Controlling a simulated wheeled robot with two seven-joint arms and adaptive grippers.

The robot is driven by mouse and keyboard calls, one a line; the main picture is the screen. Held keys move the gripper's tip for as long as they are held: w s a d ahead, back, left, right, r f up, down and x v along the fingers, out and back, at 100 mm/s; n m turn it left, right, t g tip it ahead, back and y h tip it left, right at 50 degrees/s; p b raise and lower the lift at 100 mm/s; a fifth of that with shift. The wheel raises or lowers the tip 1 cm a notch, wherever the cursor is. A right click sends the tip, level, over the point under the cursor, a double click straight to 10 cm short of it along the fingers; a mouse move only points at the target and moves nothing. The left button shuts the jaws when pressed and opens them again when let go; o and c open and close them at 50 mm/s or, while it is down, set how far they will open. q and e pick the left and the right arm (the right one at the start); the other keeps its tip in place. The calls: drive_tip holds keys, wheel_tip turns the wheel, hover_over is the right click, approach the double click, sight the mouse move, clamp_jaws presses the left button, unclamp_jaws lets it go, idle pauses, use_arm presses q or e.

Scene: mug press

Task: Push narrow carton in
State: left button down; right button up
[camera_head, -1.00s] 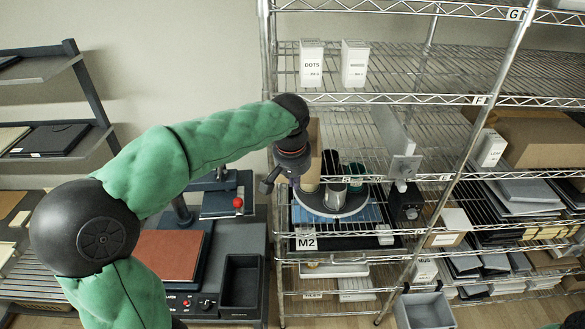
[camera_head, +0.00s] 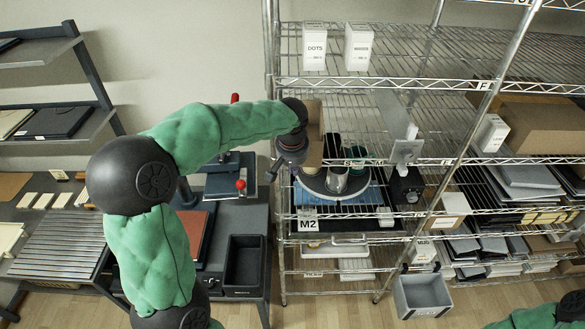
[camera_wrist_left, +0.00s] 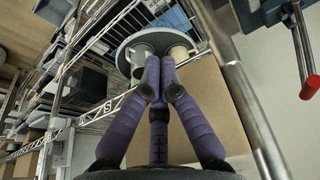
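A tan narrow carton (camera_head: 314,135) stands upright at the left end of the middle wire shelf, just inside the front post. My left gripper (camera_head: 290,155) is at its left front, by the post, and partly covers it. In the left wrist view a broad tan carton face (camera_wrist_left: 212,105) fills the area right of and behind the fingers. The purple fingers of the gripper (camera_wrist_left: 158,88) meet at their tips with nothing seen between them. Whether they touch the carton is unclear. My right gripper is out of view; only part of that arm shows at the lower right.
A metal shelf post (camera_wrist_left: 238,90) is close to the fingers. A grey plate on a bracket (camera_head: 405,152) is to the right. A press with a red knob (camera_head: 241,184) is left.

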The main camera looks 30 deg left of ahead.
use_arm(q)
drive_tip(key=shift+w+a, duration=0.25)
drive_tip(key=shift+w, duration=0.35)
drive_tip(key=w+a, duration=0.1)
drive_tip(key=w, duration=0.1)
drive_tip(key=w+p, duration=0.1)
drive_tip(key=w, duration=0.1)
drive_tip(key=w+a+p, duration=0.1)
drive_tip(key=w, duration=0.1)
drive_tip(key=shift+w+a, duration=0.15)
drive_tip(key=shift+a, duration=0.2)
